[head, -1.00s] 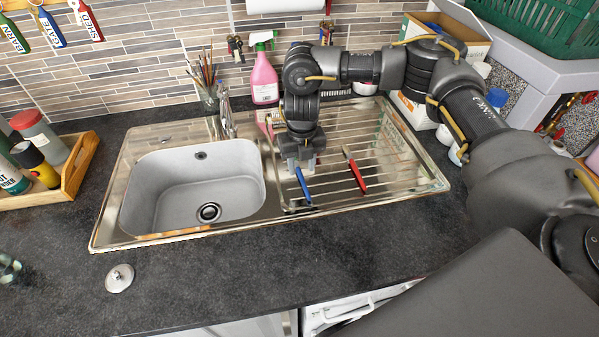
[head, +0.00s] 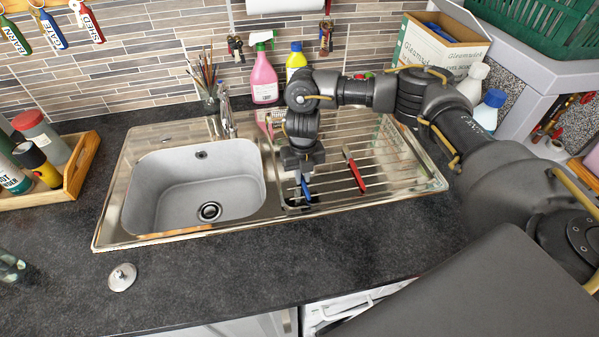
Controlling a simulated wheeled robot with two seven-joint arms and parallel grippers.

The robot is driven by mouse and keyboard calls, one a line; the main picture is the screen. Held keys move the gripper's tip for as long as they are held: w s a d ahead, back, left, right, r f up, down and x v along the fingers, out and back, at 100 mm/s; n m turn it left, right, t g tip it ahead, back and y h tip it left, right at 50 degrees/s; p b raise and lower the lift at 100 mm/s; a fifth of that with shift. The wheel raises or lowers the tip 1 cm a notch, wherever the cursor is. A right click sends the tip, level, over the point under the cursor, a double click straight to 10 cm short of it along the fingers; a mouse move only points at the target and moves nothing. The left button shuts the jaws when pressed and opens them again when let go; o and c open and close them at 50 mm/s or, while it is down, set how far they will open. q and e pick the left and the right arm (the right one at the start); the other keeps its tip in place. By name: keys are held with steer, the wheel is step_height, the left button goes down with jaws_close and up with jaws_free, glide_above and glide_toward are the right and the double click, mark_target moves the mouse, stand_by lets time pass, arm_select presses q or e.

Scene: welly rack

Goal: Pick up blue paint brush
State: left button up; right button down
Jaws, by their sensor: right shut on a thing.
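The blue paint brush (head: 306,188) is at the left part of the ribbed steel drainer (head: 385,190), its blue handle pointing toward the front edge. My right gripper (head: 304,173) is above the drainer, pointing down, and shut on the blue brush. The gripper hides the brush's far end. A dark shadow lies on the drainer below the handle; I cannot tell exactly how high the brush is. A red-handled brush (head: 354,169) lies on the drainer to the right, apart from the gripper. My left gripper is not in view.
The sink bowl (head: 180,195) and tap (head: 228,118) are left of the gripper. Behind stand a pink spray bottle (head: 263,78), a yellow bottle (head: 295,60) and a jar of brushes (head: 207,85). A cardboard box (head: 430,50) is at the back right. The front counter is mostly clear.

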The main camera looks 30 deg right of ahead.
mark_target(302, 178)
steer(key=shift+r, duration=0.1)
steer(key=shift+r, duration=0.4)
step_height(302, 178, up, 2)
steer(key=shift+b, duration=0.6)
steer(key=s+a+r+b, duration=0.3)
steer(key=s+a+r, duration=0.6)
steer(key=a+r, duration=0.1)
steer(key=shift+s, duration=0.4)
steer(key=shift+s, duration=0.1)
